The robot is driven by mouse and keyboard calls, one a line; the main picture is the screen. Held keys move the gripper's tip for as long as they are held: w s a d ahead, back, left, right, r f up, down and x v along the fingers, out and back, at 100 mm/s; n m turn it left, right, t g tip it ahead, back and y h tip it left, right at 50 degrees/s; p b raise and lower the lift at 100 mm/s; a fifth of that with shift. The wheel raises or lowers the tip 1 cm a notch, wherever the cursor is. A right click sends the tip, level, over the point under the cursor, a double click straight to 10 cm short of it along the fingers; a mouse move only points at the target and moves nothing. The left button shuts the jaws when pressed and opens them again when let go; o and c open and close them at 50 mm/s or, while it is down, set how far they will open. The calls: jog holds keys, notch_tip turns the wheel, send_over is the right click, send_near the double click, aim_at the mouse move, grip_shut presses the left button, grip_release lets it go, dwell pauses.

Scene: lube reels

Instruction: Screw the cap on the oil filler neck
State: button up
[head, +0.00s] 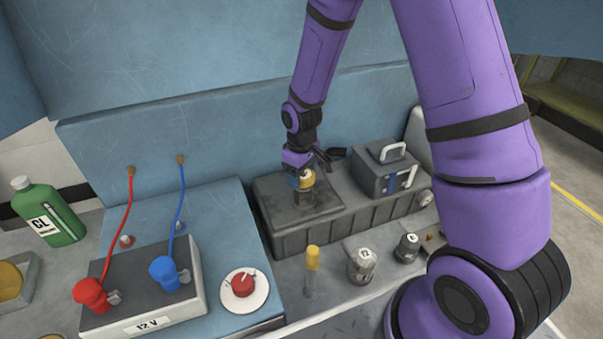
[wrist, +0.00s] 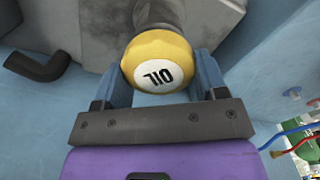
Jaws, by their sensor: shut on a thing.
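The yellow oil cap (wrist: 155,52), with a white label reading OIL, sits between the two blue fingers of my gripper (wrist: 163,72) in the wrist view. My gripper is shut on it. In the head view the cap (head: 308,178) shows beside my gripper (head: 300,180), over the dark engine block. The grey filler neck (head: 304,197) stands directly below the cap. In the wrist view the neck (wrist: 158,12) shows just behind the cap and in line with it. The cap hides the joint between them, so I cannot tell whether the threads are engaged.
A dark box with a pale handle (head: 390,168) stands right of the neck. A black bent pipe (wrist: 38,66) is close by. A yellow-topped dipstick (head: 312,258), grey caps (head: 361,265), a battery (head: 150,290) and a green bottle (head: 48,212) stand nearer or left.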

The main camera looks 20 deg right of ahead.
jog(key=shift+f, duration=0.55)
dwell(0.8)
jog(key=m, duration=0.4)
jog(key=shift+d+m, duration=0.1)
jog(key=shift+m, duration=0.5)
jog(key=shift+m, duration=1.1)
jog(key=m, duration=0.3)
jog(key=shift+d, duration=0.15)
